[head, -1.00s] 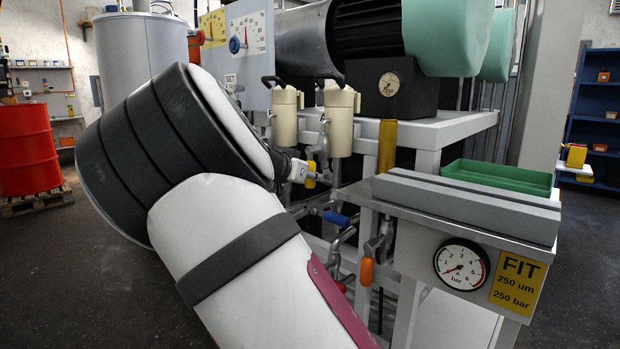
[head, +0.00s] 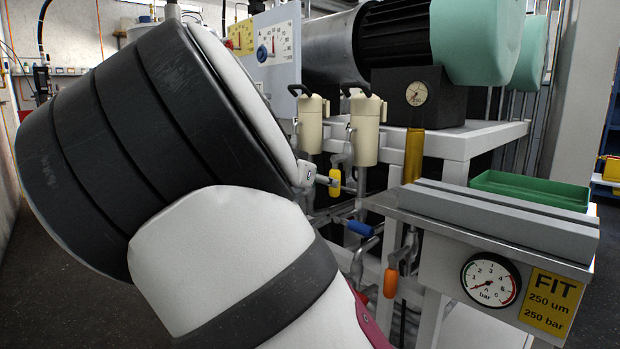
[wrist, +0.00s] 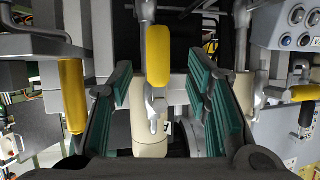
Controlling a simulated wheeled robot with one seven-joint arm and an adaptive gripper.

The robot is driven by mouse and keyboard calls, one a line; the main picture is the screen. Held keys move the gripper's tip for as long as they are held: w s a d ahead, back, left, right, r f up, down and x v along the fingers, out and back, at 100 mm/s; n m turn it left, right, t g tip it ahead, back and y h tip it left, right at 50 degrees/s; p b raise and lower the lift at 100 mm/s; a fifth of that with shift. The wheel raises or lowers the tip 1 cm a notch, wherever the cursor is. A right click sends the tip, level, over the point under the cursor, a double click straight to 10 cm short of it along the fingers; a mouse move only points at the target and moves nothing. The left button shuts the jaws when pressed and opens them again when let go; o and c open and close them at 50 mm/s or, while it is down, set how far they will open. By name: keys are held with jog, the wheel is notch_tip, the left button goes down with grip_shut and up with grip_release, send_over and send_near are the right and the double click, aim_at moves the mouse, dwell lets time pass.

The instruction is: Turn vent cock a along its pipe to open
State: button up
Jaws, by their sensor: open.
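A yellow cock handle (wrist: 159,55) stands upright in the wrist view, on a grey metal valve. My gripper (wrist: 162,82) has its green-padded fingers spread apart, one on each side of the handle in the picture. Gaps show on both sides, and I cannot tell the depth between them. A small tag with a dark letter, perhaps A, shows below the handle, so I take this as vent cock a. In the head view a yellow handle (head: 334,182) shows beside my arm, below the cream canisters (head: 365,130). My arm hides my gripper there.
A blue handle (head: 360,228) and an orange handle (head: 390,283) sit on nearby pipes. A grey bench (head: 500,215) with a gauge and a green tray (head: 530,190) stands at right. Another yellow handle (wrist: 303,93) and a gold cylinder (wrist: 73,95) flank the wrist view.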

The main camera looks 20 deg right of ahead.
jog(key=shift+v, duration=2.45)
